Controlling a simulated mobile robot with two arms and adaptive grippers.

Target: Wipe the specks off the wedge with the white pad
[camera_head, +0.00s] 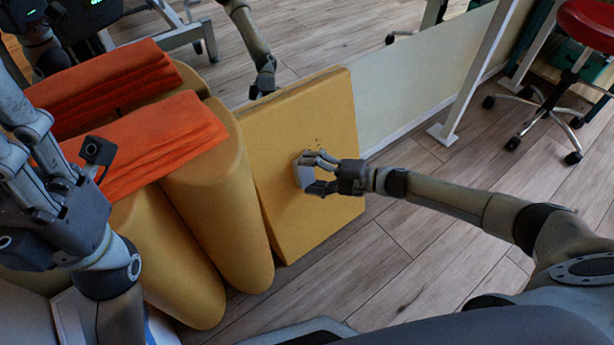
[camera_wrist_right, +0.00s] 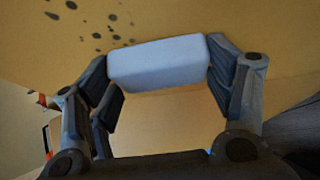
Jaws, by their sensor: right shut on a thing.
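The wedge (camera_head: 305,110) is a yellow padded block with a broad face, standing tilted against the wall panel. Several dark specks (camera_head: 317,142) show on its face; in the right wrist view the specks (camera_wrist_right: 97,36) lie above and left of the pad. My right gripper (camera_head: 312,174) is shut on the white pad (camera_head: 303,172) at the wedge's face. In the right wrist view the white pad (camera_wrist_right: 158,62) sits between both fingers; whether it touches the face I cannot tell. My left gripper (camera_head: 40,175) is at the left edge, its fingertips unclear.
Yellow bolsters (camera_head: 215,190) stand just left of the wedge, with folded orange towels (camera_head: 150,145) on top. A red stool (camera_head: 590,25) stands at the upper right. Wooden floor (camera_head: 420,255) is free around my right arm.

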